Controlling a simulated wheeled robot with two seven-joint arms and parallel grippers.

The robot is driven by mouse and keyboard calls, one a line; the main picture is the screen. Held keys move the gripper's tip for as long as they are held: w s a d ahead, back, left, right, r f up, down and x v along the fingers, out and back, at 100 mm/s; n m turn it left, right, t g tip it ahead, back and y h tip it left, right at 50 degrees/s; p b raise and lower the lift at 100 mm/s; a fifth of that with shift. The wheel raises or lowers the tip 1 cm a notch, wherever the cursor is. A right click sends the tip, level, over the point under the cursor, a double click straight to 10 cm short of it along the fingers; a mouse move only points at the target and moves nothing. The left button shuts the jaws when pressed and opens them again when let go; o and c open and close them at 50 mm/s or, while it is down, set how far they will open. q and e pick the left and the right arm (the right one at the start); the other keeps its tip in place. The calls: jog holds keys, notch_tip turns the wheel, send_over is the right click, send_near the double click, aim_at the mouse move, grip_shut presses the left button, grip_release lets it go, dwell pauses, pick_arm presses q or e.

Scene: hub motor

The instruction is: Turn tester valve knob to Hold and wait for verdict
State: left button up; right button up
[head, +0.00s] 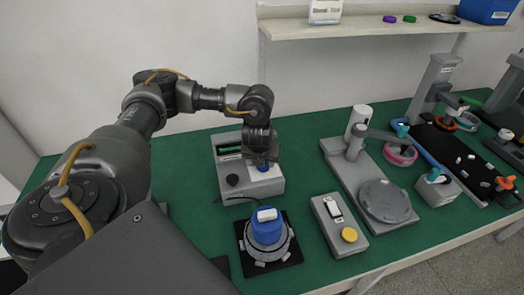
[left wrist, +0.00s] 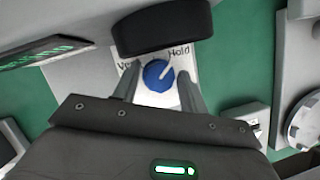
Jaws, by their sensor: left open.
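The tester (head: 222,150) is a grey box on the green table, with a lit green display (head: 230,149) whose text I cannot read. Its blue valve knob (left wrist: 157,74) sits on a white label plate between a partly hidden "Ve…" mark at left and "Hold" at right. In the head view my left gripper (head: 263,160) hangs over the tester's right side. My right gripper is not in view.
In front of the tester, a round hub with a blue cap (head: 267,232) stands on a black mat. To its right are a grey box with a yellow button (head: 349,234) and a stand with a round plate (head: 385,200). A shelf (head: 350,27) hangs behind.

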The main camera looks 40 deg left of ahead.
aim_at(261, 176)
pick_arm(q)
jog(key=p+v, duration=0.3)
jog(key=v, duration=0.7)
jog(key=shift+r, duration=0.3)
jog(key=shift+s, duration=0.1)
